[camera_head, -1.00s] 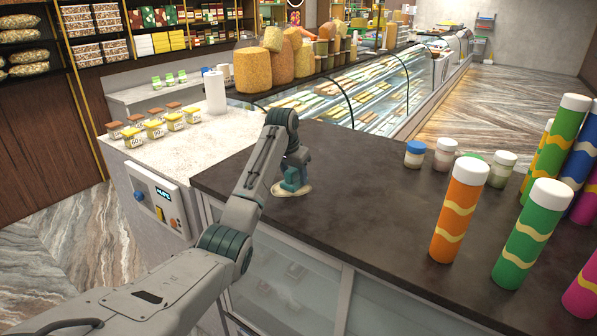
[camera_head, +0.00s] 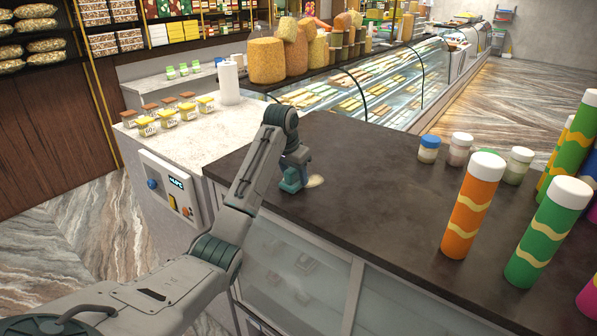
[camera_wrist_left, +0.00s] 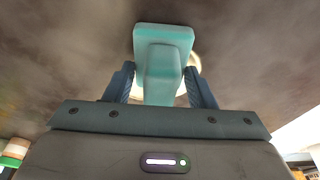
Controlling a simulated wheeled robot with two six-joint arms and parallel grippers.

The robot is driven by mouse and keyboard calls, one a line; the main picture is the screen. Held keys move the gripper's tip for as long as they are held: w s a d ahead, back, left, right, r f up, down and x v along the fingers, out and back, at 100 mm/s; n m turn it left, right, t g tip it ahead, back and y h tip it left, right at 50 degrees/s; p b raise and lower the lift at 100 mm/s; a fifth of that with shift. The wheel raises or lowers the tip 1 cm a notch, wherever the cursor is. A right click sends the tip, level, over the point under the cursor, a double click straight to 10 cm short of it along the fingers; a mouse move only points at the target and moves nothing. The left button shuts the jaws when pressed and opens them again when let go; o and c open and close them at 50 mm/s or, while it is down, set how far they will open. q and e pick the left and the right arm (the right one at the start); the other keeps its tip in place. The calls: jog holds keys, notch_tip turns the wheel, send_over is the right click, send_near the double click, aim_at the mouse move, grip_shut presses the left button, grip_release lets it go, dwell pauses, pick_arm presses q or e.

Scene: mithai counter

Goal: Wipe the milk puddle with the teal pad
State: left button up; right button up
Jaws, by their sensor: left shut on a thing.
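The teal pad (camera_head: 289,186) is a block with a raised grip, held against the dark counter top near its left edge. My left gripper (camera_head: 295,172) is shut on the pad's grip; in the left wrist view the two fingers stand either side of the teal pad (camera_wrist_left: 164,42). The milk puddle (camera_head: 316,181) is a pale cream patch showing just right of the pad. In the left wrist view a bit of the puddle (camera_wrist_left: 195,62) shows beside the pad's right side; the pad hides part of it. My right gripper is not in view.
Several capped jars, including a blue-lidded one (camera_head: 429,149), stand at the right of the dark counter (camera_head: 370,200). An orange striped tube (camera_head: 471,207) and a green one (camera_head: 541,235) stand nearer. A paper roll (camera_head: 228,83) and small jars are on the pale counter. The middle counter is clear.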

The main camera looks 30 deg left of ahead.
pick_arm(q)
jog(key=shift+s+a, duration=0.2)
jog(key=shift+s, duration=0.75)
jog(key=shift+w+a, duration=0.2)
jog(key=shift+a, duration=0.65)
jog(key=shift+w+d, duration=0.15)
jog(key=shift+w, duration=2)
jog(key=shift+w+d, duration=0.15)
jog(key=shift+w, duration=2)
jog(key=shift+w+d+f, duration=0.1)
jog(key=shift+w+d, duration=0.05)
jog(key=shift+w, duration=1.1)
notch_tip(320, 180, up, 2)
jog(key=shift+w+r, duration=0.1)
jog(key=shift+w, duration=0.05)
jog(key=shift+r, duration=1.9)
jog(key=shift+r, duration=0.1)
